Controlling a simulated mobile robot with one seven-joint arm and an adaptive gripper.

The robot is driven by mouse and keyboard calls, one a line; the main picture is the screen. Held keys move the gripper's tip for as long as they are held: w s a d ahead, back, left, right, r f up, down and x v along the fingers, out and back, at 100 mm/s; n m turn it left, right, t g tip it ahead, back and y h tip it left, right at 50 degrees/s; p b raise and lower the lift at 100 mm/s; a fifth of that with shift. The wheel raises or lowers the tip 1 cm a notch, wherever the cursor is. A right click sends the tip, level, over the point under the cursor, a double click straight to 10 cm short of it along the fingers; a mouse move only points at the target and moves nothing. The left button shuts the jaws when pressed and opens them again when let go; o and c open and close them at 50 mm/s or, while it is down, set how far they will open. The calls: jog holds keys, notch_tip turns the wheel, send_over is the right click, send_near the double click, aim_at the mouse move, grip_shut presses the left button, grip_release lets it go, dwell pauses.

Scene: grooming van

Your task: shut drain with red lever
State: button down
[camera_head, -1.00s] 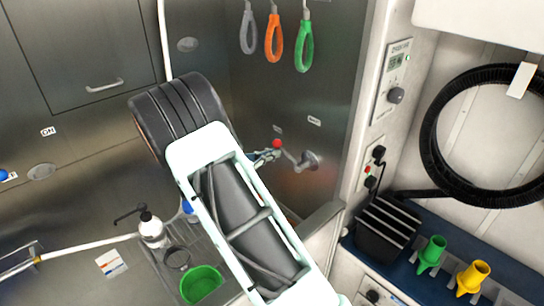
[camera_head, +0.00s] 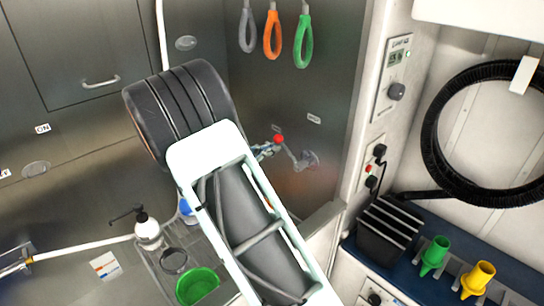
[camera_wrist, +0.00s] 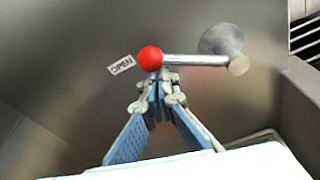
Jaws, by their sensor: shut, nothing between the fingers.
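The red lever has a red ball knob (camera_head: 279,139) on a metal arm, with its round pivot (camera_head: 308,160) on the steel wall. In the wrist view the knob (camera_wrist: 150,58) is at the left end of the roughly level arm (camera_wrist: 195,61), and the pivot (camera_wrist: 222,42) is at the right. An "OPEN" label (camera_wrist: 121,64) is just left of the knob. My gripper (camera_head: 265,151) is shut and empty, left of the knob in the head view. In the wrist view its fingertips (camera_wrist: 160,80) are just below the knob; I cannot tell if they touch.
Grey, orange (camera_head: 272,36) and green (camera_head: 304,42) loops hang above the lever. A pump bottle (camera_head: 148,228) and a green bowl (camera_head: 197,287) stand left of my arm. A control panel (camera_head: 394,82) and a black box (camera_head: 388,230) are at the right.

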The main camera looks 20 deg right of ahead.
aim_at(280, 143)
jog(key=s+r+m+b, duration=0.1)
jog(key=b, duration=0.2)
jog(key=s+r+m+t+b, duration=0.1)
jog(key=m+b, duration=0.1)
jog(key=b, duration=0.1)
jog(key=d+r+m+b, duration=0.1)
jog(key=m+b, duration=0.1)
jog(key=b, duration=0.1)
jog(key=shift+s+d+r+t+b, duration=0.1)
jog(key=shift+s+r+t+b, duration=0.05)
jog(key=shift+s+t+b, duration=0.2)
jog(key=shift+s+d+r+m+t+b, duration=0.25)
jog(key=shift+s+r+m+b, duration=0.5)
jog(key=shift+b, duration=1.05)
jog(key=shift+s+d+r+m+t+b, duration=0.1)
jog(key=shift+s+d+m+b, duration=0.3)
jog(key=shift+m+b, duration=1)
jog(key=shift+s+d+r+m+t+b, duration=0.15)
jog(key=shift+s+r+m+b, duration=0.45)
jog(key=shift+b, duration=1.55)
jog(key=shift+s, duration=0.15)
jog(key=v, duration=0.7)
jog(key=shift+a+f, duration=0.15)
jog(key=shift+a, duration=0.15)
jog(key=shift+s+a, duration=0.1)
